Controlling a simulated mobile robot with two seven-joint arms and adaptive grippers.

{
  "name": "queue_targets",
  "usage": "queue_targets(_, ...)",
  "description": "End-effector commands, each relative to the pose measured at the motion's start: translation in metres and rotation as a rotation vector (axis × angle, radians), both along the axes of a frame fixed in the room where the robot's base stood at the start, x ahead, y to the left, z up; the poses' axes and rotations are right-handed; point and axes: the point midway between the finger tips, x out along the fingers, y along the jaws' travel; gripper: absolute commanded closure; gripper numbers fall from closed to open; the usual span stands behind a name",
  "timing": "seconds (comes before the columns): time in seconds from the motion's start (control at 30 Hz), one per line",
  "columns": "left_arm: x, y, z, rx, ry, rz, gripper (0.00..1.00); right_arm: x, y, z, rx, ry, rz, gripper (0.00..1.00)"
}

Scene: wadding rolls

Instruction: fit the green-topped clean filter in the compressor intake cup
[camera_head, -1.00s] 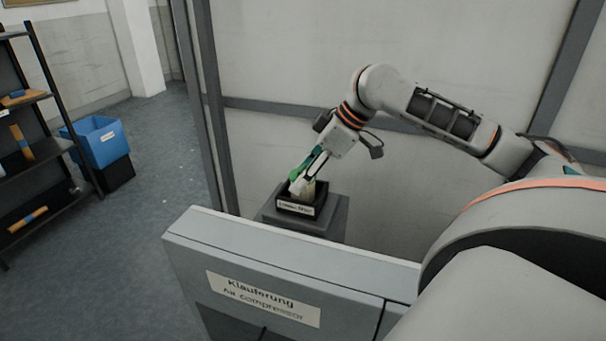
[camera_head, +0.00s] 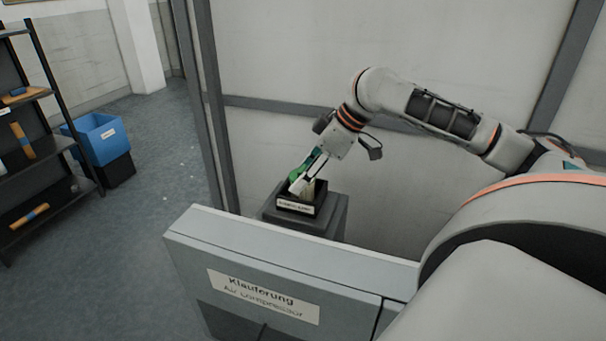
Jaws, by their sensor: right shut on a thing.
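My right gripper (camera_head: 307,172) reaches down over a small black open box (camera_head: 298,208) with a white label, on a grey pedestal. It is shut on a pale piece with a bright green part (camera_head: 301,174), which appears to be the green-topped filter. The pale lower end is at or inside the box's opening; contact with the box cannot be told. The grey air compressor (camera_head: 350,262), labelled "Air compressor", stands in front, nearer to me. I cannot make out its intake cup. My left gripper is not in view.
A grey post and pale wall panels stand close behind the pedestal.

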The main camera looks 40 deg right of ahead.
Motion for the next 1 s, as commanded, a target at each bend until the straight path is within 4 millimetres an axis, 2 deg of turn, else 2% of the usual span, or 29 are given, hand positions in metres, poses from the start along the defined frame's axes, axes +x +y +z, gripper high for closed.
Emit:
queue_targets(0.17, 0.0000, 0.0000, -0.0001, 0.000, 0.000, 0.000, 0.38, 0.0001, -0.0001, 0.0000, 0.000, 0.000, 0.000, 0.80)
queue_targets(0.2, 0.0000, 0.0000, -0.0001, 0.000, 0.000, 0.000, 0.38, 0.0001, -0.0001, 0.0000, 0.000, 0.000, 0.000, 0.53)
queue_targets(0.27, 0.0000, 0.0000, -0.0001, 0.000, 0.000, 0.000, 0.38, 0.0000, 0.0000, 0.0000, 0.000, 0.000, 0.000, 0.39)
queue_targets(0.5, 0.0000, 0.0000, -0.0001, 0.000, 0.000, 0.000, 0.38, 0.0000, 0.0000, 0.0000, 0.000, 0.000, 0.000, 0.39)
queue_targets(0.53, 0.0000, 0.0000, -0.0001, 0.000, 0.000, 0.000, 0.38, 0.0000, 0.0000, -0.0003, 0.000, 0.000, 0.000, 0.36)
queue_targets(0.57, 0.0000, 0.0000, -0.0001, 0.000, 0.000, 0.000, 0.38, 0.0000, 0.0001, -0.0002, 0.000, 0.000, 0.000, 0.28)
queue_targets(0.6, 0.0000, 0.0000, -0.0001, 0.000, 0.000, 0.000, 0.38, 0.0000, 0.0001, -0.0002, 0.000, 0.000, 0.000, 0.25)
queue_targets(1.0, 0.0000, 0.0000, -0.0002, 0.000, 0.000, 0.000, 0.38, 0.0000, 0.0001, -0.0002, 0.000, 0.000, 0.000, 0.25)
